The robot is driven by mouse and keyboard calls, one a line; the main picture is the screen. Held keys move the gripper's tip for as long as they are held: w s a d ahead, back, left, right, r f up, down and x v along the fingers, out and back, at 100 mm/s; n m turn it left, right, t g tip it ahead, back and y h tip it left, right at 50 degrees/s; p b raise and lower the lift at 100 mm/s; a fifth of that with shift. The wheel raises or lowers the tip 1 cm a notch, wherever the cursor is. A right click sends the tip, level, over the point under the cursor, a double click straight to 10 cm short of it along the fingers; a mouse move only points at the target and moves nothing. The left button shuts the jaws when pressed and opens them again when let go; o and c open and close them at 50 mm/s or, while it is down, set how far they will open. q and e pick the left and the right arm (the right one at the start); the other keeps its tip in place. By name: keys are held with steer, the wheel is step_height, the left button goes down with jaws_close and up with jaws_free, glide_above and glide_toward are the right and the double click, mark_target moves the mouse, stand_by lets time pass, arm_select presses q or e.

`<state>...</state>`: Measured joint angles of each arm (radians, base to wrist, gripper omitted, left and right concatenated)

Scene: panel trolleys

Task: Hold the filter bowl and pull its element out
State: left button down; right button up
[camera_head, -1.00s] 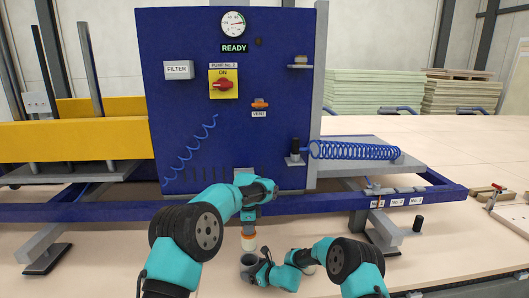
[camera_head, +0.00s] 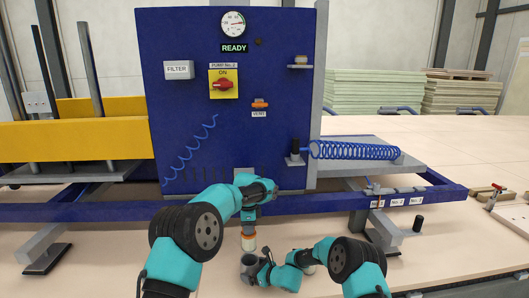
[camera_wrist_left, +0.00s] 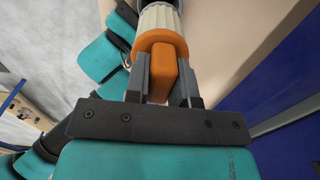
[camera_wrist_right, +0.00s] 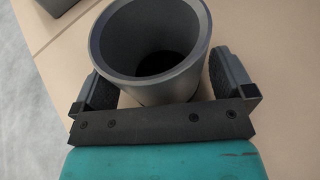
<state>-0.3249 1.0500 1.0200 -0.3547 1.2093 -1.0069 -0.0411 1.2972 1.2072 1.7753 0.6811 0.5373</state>
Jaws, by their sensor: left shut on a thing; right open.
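The filter element (camera_head: 249,242) has a pale pleated body and an orange end. My left gripper (camera_head: 249,229) is shut on the orange end, which also shows between its fingers in the left wrist view (camera_wrist_left: 160,63). The element hangs upright, just above and apart from the grey filter bowl (camera_head: 248,260). The bowl stands on the pale table. In the right wrist view the bowl (camera_wrist_right: 150,45) is open at the top, with a dark inside and no element seen in it. My right gripper (camera_wrist_right: 165,85) is open, one finger on each side of the bowl.
A blue panel (camera_head: 190,130) with a gauge and red switch stands behind, above a blue trolley rail (camera_head: 110,212). A small pale object (camera_head: 308,269) is partly hidden behind my right arm. A coiled blue hose (camera_head: 355,150) lies to the right. The table right of the arms is mostly clear.

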steer(key=v, duration=1.1)
steer(key=shift+s+d+r, duration=0.15)
steer(key=s+a+f+n+g, duration=0.2)
steer(key=s+a+n+g, duration=0.15)
steer(key=s, duration=0.55)
arm_select(q)
steer(key=s+a+f+n, duration=0.1)
steer(key=s+a+n, duration=1.2)
steer(key=s, duration=0.5)
steer(key=shift+s+a+n, duration=0.3)
steer(key=shift+s+a, duration=0.05)
steer(key=shift+a, duration=0.65)
arm_select(e)
steer(key=s+d+f+n+g+h, duration=0.2)
steer(key=s+d+f+n+h, duration=0.2)
steer(key=s+d+n, duration=0.5)
steer(key=s+d+f+n+g+h, duration=0.2)
steer(key=s+d+n, duration=0.8)
steer(key=s, duration=0.7)
steer(key=shift+s+d+f+h, duration=0.35)
steer(key=shift+d+f+h, duration=0.5)
steer(key=shift+d+h, duration=0.4)
